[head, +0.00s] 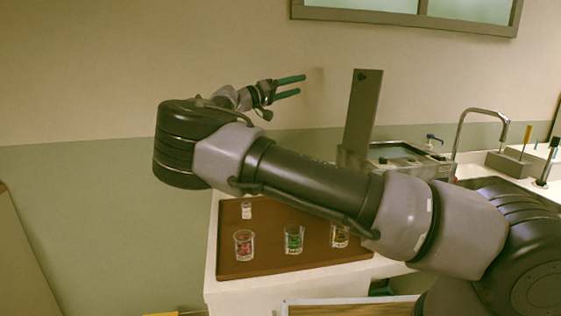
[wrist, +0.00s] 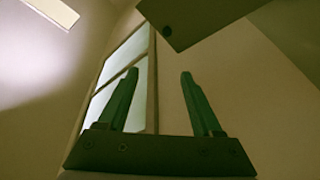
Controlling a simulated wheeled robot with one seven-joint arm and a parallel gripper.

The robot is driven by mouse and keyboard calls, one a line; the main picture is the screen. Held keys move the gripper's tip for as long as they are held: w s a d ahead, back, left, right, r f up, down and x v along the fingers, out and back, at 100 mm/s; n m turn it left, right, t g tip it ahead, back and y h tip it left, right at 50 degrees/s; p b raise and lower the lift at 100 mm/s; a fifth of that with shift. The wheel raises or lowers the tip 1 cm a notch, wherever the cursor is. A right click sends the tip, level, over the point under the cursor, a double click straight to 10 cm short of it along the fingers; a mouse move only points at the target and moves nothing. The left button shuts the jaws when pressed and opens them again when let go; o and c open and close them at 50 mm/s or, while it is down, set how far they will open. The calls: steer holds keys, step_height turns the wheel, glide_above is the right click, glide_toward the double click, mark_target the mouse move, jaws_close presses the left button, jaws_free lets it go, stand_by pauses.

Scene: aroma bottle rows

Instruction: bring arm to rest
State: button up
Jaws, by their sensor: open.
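My gripper (head: 300,86) is raised in front of the wall in the head view, well above the counter, with its two green fingers pointing right. In the wrist view my gripper (wrist: 158,100) has its fingers apart with nothing between them. My arm stretches from the lower right across the picture and bends back at the elbow on the left.
A brown tray (head: 262,266) on the white counter holds a glass with red contents (head: 244,245), one with green (head: 294,240), a third glass (head: 340,236) partly behind my arm, and a small bottle (head: 246,210). An upright grey panel (head: 362,110), also in the wrist view (wrist: 195,18), stands right of my gripper. A faucet (head: 480,112) is farther right.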

steer(key=d+f+m+g+y, duration=0.1)
steer(key=d+f+g+y, duration=0.15)
steer(key=d, duration=0.65)
steer(key=d+f+m+g+y, duration=0.15)
steer(key=d+f+g, duration=0.25)
steer(key=d, duration=0.5)
steer(key=s+d+f+g+y, duration=0.3)
steer(key=s+d+f+y, duration=0.35)
steer(key=d, duration=0.25)
steer(key=s+a+r+t+y, duration=0.2)
steer(key=s+r+y, duration=0.1)
steer(key=s, duration=0.7)
steer(key=s+a+r+n+t+y, duration=0.1)
steer(key=s+a+r+t+y, duration=0.2)
steer(key=s, duration=0.7)
steer(key=s+a+r+t+y, duration=0.2)
steer(key=s+r, duration=0.4)
steer(key=s, duration=0.3)
steer(key=shift+s+a+r+n+y, duration=0.15)
steer(key=shift+s+r+n+y, duration=0.2)
steer(key=shift+y, duration=0.4)
steer(key=shift+t, duration=0.25)
